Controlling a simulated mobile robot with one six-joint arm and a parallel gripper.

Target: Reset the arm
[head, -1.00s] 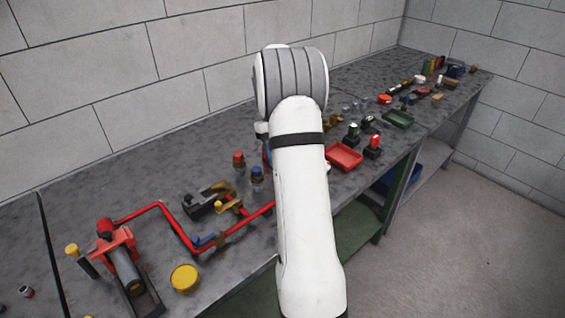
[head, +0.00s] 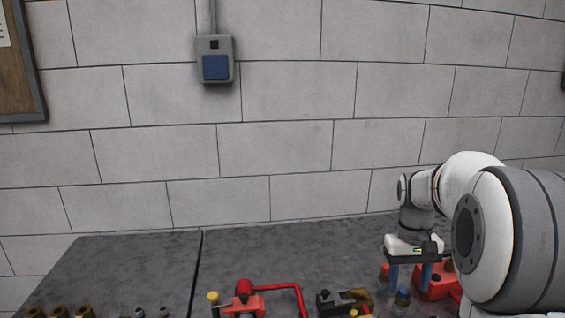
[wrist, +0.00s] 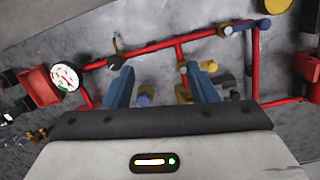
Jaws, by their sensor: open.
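My white arm reaches in from the right side of the head view. My gripper (head: 409,277) points down over the grey workbench (head: 120,262), with its two blue fingers apart and nothing visible between them. In the wrist view my gripper (wrist: 163,88) shows its fingers spread above red pipework (wrist: 150,48) with brass-coloured and dark fittings.
A red clamp-like fixture (head: 243,304) and red pipe (head: 290,288) lie at the front of the bench. A gauge (wrist: 66,76) shows in the wrist view. A blue-grey switch box (head: 215,65) hangs on the block wall. The bench's left rear is clear.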

